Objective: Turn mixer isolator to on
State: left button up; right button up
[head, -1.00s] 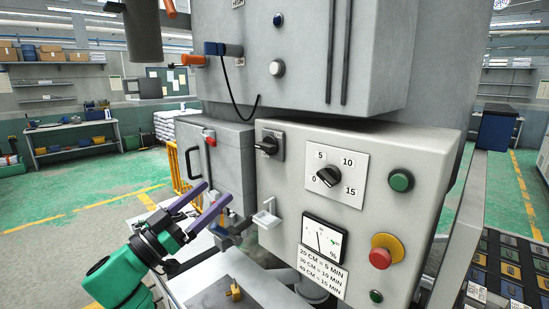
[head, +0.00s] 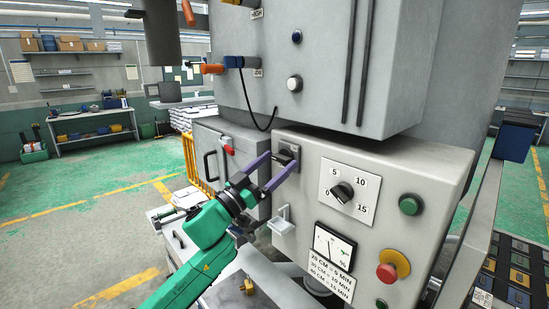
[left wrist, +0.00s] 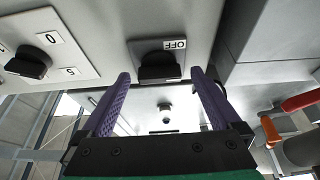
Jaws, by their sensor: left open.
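The mixer isolator (head: 291,152) is a black rotary knob on a grey plate at the upper left of the control panel. In the left wrist view the isolator knob (left wrist: 160,66) lies crosswise, with an OFF label above it. My left gripper (head: 281,161) has purple fingers and is open in front of the isolator, partly hiding it. In the left wrist view the fingertips (left wrist: 160,75) stand on either side of the knob, with a gap at each side. I cannot tell how far their tips are from the plate. My right gripper is not in view.
The same panel (head: 313,195) carries a timer dial (head: 342,191), a green button (head: 410,204), a gauge (head: 334,246) and a red emergency stop (head: 388,270). A small white bracket (head: 282,222) sticks out below the isolator. A grey cabinet (head: 228,165) stands to the left.

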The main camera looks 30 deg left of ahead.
pick_arm(q)
jog(key=c, duration=1.4)
jog(key=shift+o, duration=0.2)
jog(key=shift+f+m+h, duration=0.1)
jog(key=shift+m+h, duration=0.3)
jog(key=shift+m, duration=0.3)
jog(key=m+g+h+b, duration=0.1)
jog(key=m+h, duration=0.1)
jog(key=m, duration=0.2)
jog(key=shift+a, duration=0.1)
jog(key=m+g+h, duration=0.1)
jog(key=m, duration=0.2)
jog(key=m+g+h, duration=0.1)
jog(key=m, duration=0.2)
jog(key=shift+w+a+b, duration=0.1)
jog(key=shift+a+b, duration=0.05)
jog(key=shift+b, duration=0.15)
jog(key=m+g, duration=0.1)
jog(key=m, duration=0.1)
jog(key=m+g, duration=0.1)
jog(key=m, duration=0.1)
jog(key=m+g+p, duration=0.1)
jog(key=m, duration=0.1)
jog(key=shift+a+r+h, duration=0.1)
jog(key=shift+r+h, duration=0.3)
jog(key=m+g+p, duration=0.1)
jog(key=m, duration=0.2)
jog(key=shift+m+g+y+p, duration=0.4)
jog(key=shift+m+p, duration=0.1)
jog(key=shift+m, duration=0.5)
